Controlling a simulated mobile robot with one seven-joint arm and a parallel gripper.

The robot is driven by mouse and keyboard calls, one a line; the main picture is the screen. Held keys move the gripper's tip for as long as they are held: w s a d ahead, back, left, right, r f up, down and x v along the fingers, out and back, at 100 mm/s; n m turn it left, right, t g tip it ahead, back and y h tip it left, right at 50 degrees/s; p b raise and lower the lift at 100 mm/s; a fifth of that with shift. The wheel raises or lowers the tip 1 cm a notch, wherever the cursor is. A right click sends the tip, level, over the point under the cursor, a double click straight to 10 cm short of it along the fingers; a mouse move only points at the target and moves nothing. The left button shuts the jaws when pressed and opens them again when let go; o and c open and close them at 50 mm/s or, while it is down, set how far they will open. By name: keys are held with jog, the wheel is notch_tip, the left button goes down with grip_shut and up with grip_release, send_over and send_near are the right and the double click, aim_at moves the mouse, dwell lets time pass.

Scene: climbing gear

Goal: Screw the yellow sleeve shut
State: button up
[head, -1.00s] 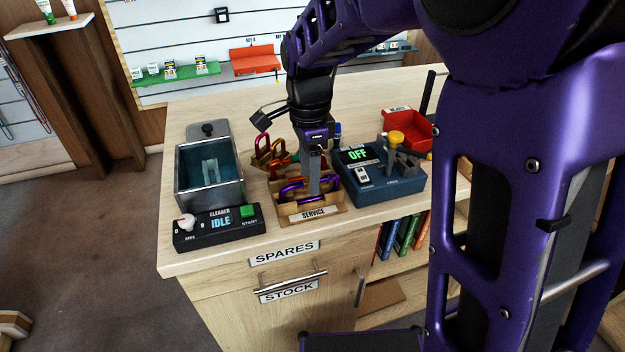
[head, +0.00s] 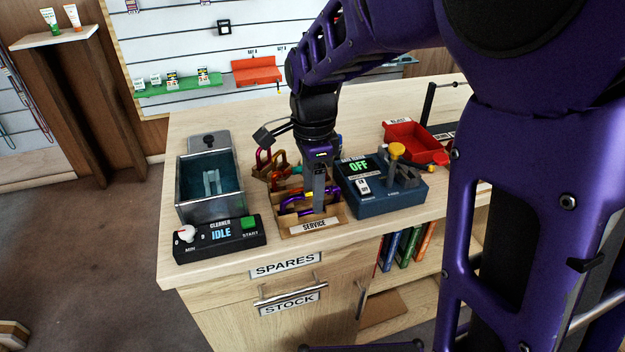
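The wooden tray labelled SERVICE (head: 314,225) sits near the counter's front edge and holds several carabiners. A purple carabiner (head: 294,206) lies in its front part, partly hidden by my gripper. A small yellow part (head: 309,194), perhaps the yellow sleeve, shows right beside my gripper; how far it is screwed is too small to tell. My gripper (head: 319,207) points straight down into the tray among the carabiners. Its fingers are seen edge-on, so I cannot tell their opening or whether they touch the sleeve.
On the right is a blue tester (head: 385,200) reading OFF, with a yellow knob (head: 397,150). Behind it is a red bin (head: 415,143). More carabiners (head: 272,168) stand behind the tray.

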aim_at(310, 191)
jog(key=shift+f, duration=0.15)
jog(key=shift+f+b, duration=0.9)
jog(key=shift+f, duration=0.35)
jog(key=shift+w+a+p, duration=0.2)
jog(key=shift+w+p, duration=0.2)
jog(key=shift+w, duration=0.35)
jog(key=shift+r+p, duration=1.25)
jog(key=shift+r, duration=0.25)
